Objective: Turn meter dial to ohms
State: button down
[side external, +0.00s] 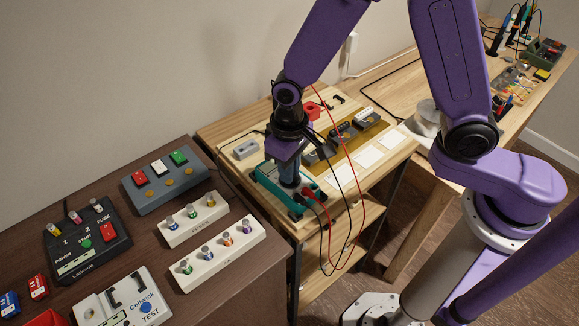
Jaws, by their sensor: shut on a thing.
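The meter (266,181) is a teal-edged device lying on the light wooden bench, near its left front side. Red and black leads plug into its near end. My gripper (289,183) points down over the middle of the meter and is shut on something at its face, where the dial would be. The dial and its markings are hidden behind the gripper, so its setting cannot be read.
Red and black leads (349,200) loop beside the gripper and hang past the bench edge. A grey box (246,149), a red part (312,111) and dark blocks (366,118) stand behind the meter. A dark table (215,275) at left holds several devices, including a fuse unit (86,238).

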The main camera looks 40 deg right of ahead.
jog(key=shift+n, duration=1.9)
jog(key=c, duration=1.1)
grip_release()
jog(key=shift+c, duration=0.2)
notch_tip(320, 180, up, 18)
jog(key=shift+f, duration=0.25)
jog(key=s+d+f+n, duration=0.2)
jog(key=s+d+n, duration=0.1)
jog(key=s+d, duration=0.5)
jog(key=s+d+f+n, duration=0.2)
jog(key=s+d, duration=0.6)
jog(key=s, duration=0.3)
jog(key=shift+s+d+f+n, duration=0.25)
jog(key=shift+s+f+n, duration=0.1)
jog(key=shift+f+n, duration=0.05)
